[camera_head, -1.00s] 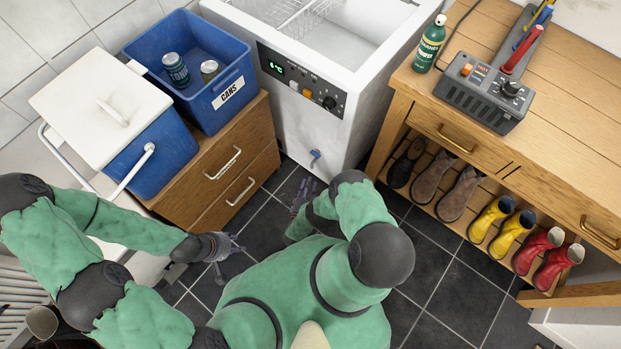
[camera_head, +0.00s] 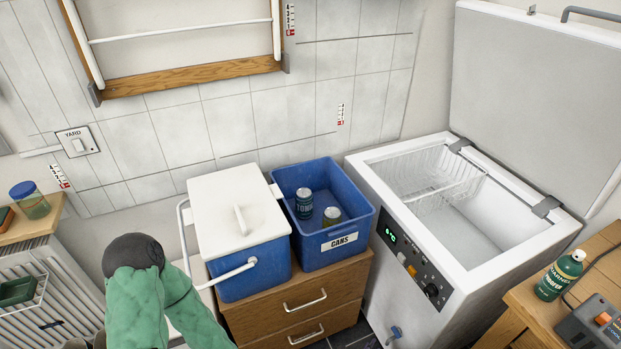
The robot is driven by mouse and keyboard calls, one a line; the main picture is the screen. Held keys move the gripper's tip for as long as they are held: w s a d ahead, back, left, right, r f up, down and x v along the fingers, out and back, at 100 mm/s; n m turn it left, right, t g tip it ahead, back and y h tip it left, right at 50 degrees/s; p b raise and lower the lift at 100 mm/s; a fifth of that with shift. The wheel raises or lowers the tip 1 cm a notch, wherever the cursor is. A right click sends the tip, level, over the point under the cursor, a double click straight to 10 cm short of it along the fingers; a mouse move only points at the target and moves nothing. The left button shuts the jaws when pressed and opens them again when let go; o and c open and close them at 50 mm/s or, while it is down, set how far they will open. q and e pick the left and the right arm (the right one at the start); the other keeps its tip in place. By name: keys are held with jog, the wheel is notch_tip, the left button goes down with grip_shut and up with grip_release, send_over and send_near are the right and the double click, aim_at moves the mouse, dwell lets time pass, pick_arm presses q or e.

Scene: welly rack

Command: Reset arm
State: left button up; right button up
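Only part of one of my arms, in a green sleeve with a dark joint, shows at the lower left of the head view, in front of the cool box. Neither of my grippers is in the picture, so what they hold or touch is hidden.
A blue cool box (camera_head: 252,270) with a white lid (camera_head: 232,212) stands beside a blue cans bin (camera_head: 340,252) holding two cans, on wooden drawers (camera_head: 290,306). Right are an open chest freezer (camera_head: 400,270) and a bench (camera_head: 540,318) with a green bottle (camera_head: 558,277). A jar (camera_head: 32,203) stands far left.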

jog(key=w+a+r+n+g+y+p, duration=0.25)
jog(key=a+r+n+g+y, duration=0.25)
jog(key=a+r+n+y, duration=0.45)
jog(key=s+a+r+n+g+y+p, duration=0.1)
jog(key=s+r+n, duration=0.4)
jog(key=s+r, duration=0.5)
jog(key=s+a+r+n+g+y+p, duration=0.2)
jog(key=s+r+n+g, duration=0.4)
jog(key=s+r, duration=0.5)
jog(key=shift+s+a, duration=0.65)
jog(key=shift+a, duration=0.15)
